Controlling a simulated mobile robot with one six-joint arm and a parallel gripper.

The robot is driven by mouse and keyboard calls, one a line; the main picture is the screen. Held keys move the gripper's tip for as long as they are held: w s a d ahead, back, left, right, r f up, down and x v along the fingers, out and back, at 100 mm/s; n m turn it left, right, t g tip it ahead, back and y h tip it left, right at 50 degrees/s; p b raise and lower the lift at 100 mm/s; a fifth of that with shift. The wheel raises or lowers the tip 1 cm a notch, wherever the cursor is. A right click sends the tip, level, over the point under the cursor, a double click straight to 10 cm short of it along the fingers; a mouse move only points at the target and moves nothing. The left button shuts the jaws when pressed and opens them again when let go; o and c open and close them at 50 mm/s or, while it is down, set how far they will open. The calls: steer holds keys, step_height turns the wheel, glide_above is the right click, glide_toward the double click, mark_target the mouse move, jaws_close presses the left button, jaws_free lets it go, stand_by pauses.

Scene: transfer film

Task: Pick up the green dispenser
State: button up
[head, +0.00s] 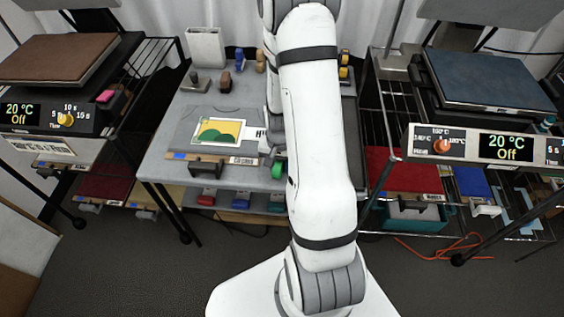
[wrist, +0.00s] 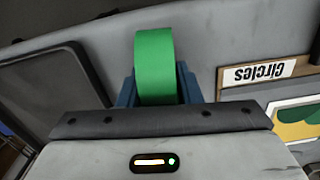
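The green dispenser (head: 278,170) shows at the front right of the grey table (head: 172,150), partly hidden by my white arm. In the wrist view it is a rounded green shape (wrist: 153,62) straight ahead of my gripper (wrist: 158,88). Blue finger-like parts stand at its left and right sides, close against it. The dispenser's lower part is hidden behind the gripper body. Whether the fingers press on it or only stand around it, I cannot tell. My arm hides the gripper in the head view.
A "Circles" label (wrist: 258,73) and a framed green-and-yellow print (head: 219,131) lie beside the dispenser. Blocks and stamps (head: 225,82) stand at the table's back. Presses with displays stand on the left (head: 60,62) and right (head: 490,80). An orange cable (head: 445,250) lies on the floor.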

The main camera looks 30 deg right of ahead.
steer(key=c, duration=0.5)
steer(key=shift+r, duration=0.1)
step_height(320, 180, up, 10)
steer(key=shift+f, duration=0.1)
stand_by(0.3)
